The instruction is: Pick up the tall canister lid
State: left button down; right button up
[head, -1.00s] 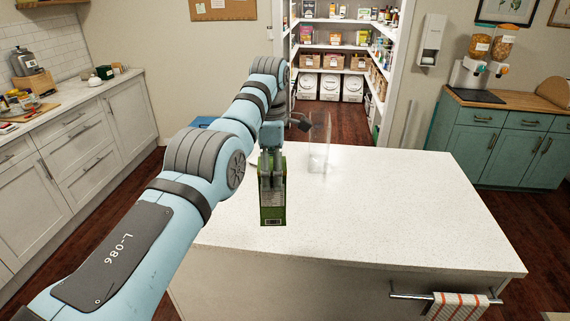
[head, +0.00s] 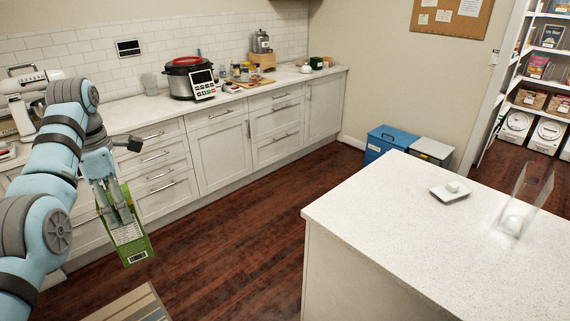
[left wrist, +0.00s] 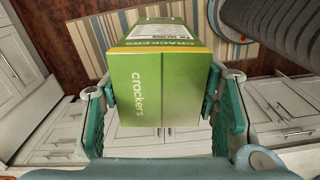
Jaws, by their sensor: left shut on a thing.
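A white square lid with a knob (head: 451,190) lies on the white island top (head: 400,225); I take it for the canister lid. A tall clear canister (head: 528,195) stands to its right, with something white and blurred low in it. My left gripper (head: 112,203) is shut on a green crackers box (head: 131,243), well left of the island and over the floor. The left wrist view shows the crackers box (left wrist: 160,85) between both fingers (left wrist: 161,97). My right gripper is not in view.
A counter along the back wall holds a red-lidded cooker (head: 190,76), jars and a stand mixer (head: 28,95). Blue (head: 388,140) and grey bins (head: 431,151) stand behind the island. A striped rug (head: 128,304) lies below the box. Floor between counter and island is clear.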

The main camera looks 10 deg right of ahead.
aim_at(440, 191)
jog(key=u, duration=0.25)
jog(key=i, duration=3.8)
jog(key=z, duration=2.5)
jog(key=i, duration=4.05)
jog(key=z, duration=1.9)
jog(key=i, duration=0.75)
